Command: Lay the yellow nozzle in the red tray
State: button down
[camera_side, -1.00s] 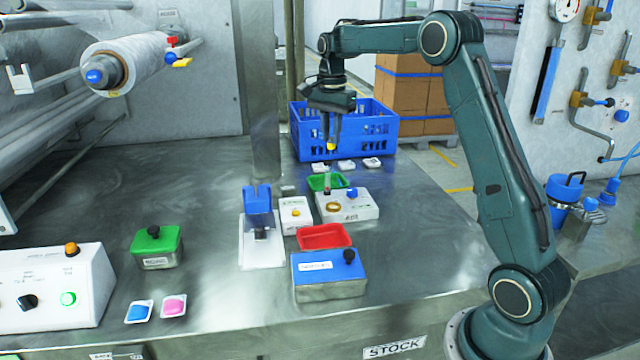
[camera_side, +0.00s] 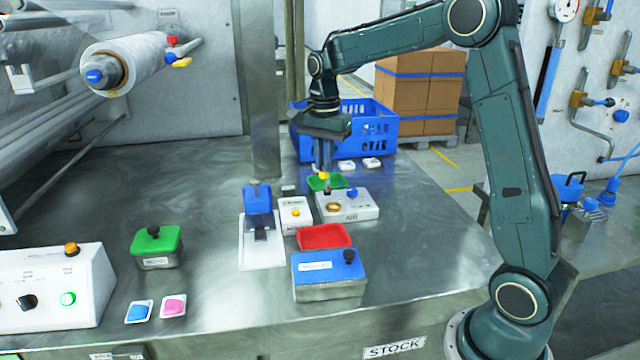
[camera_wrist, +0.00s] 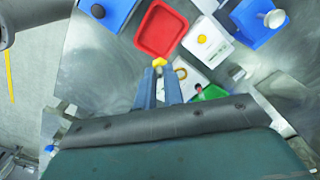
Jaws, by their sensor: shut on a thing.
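The yellow nozzle (camera_side: 323,176) is between the fingertips of my gripper (camera_side: 323,168), which is shut on it. It hangs below the fingers, over or near the green tray (camera_side: 337,183) in the side view; its height above the table is hard to judge. In the wrist view the nozzle (camera_wrist: 159,62) shows at the tips of my gripper (camera_wrist: 160,72). The red tray (camera_side: 325,237) lies empty on the table, in front of the white block with a brass ring. In the wrist view the red tray (camera_wrist: 161,29) is just beyond the fingertips.
A blue-lidded box (camera_side: 328,275) with a black knob stands directly in front of the red tray. A white block with a brass ring (camera_side: 347,205) and a blue dispenser (camera_side: 257,199) stand nearby. The blue crate (camera_side: 375,130) is behind. The table right of the red tray is clear.

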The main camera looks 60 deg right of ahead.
aim_at(324, 177)
notch_tip(324, 177, down, 20)
jog(key=shift+r, duration=0.25)
jog(key=c, duration=1.3)
grip_release()
jog(key=shift+r, duration=0.1)
notch_tip(324, 177, up, 12)
jog(key=shift+f, duration=0.1)
dwell(0.6)
